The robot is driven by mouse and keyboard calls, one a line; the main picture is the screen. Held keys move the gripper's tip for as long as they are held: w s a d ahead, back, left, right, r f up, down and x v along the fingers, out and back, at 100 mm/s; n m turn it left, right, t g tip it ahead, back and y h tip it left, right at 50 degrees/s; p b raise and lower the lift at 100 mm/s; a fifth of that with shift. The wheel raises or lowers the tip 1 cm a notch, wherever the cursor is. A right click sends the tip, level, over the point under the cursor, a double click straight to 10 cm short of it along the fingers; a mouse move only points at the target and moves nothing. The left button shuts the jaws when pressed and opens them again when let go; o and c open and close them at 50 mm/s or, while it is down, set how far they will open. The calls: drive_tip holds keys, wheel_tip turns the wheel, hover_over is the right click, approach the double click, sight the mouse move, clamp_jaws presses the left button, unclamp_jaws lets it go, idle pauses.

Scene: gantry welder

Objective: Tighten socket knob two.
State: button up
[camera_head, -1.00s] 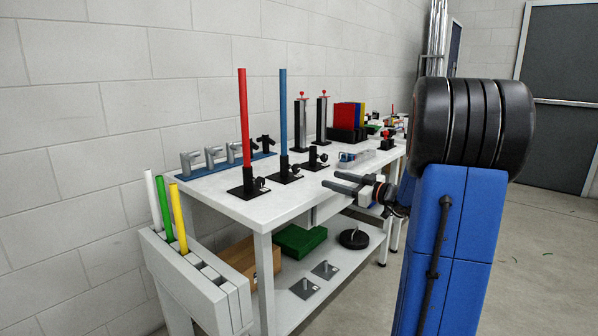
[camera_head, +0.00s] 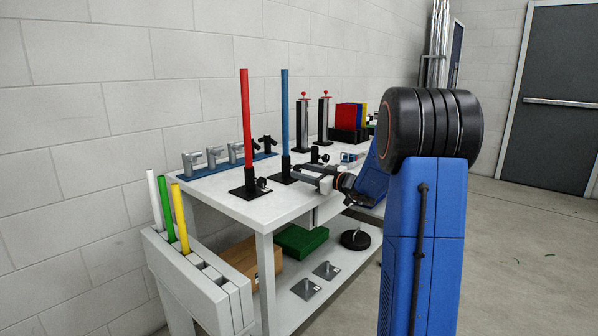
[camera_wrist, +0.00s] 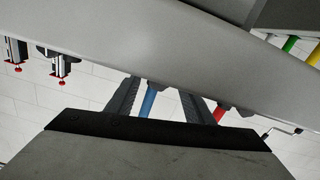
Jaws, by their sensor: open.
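The blue rod (camera_head: 285,105) stands upright in a black socket (camera_head: 285,172) on the table. The red rod (camera_head: 246,125) stands upright in another black socket (camera_head: 250,187), whose side knob (camera_head: 262,183) shows. My gripper (camera_head: 300,172) is open, just right of the blue rod's socket, and its fingers point left at it. The knob of that socket is hidden by my fingers, so I cannot tell whether they touch or surround it. In the wrist view my gripper (camera_wrist: 160,92) has its fingers spread, with the blue rod (camera_wrist: 148,102) showing between them.
Another black socket (camera_head: 317,156) stands behind my gripper. The grey table (camera_head: 225,200) has a row of grey clamps (camera_head: 213,157) at its back. Red-topped posts (camera_head: 303,120) stand farther along. A rack (camera_head: 200,285) with coloured rods stands at the near left.

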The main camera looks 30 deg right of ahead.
drive_tip(key=shift+x, duration=1.35)
drive_tip(key=c, duration=1.1)
drive_tip(key=shift+o, duration=0.2)
drive_tip(key=shift+m, duration=3.1)
drive_tip(key=o, duration=1.1)
drive_tip(key=shift+c, duration=0.2)
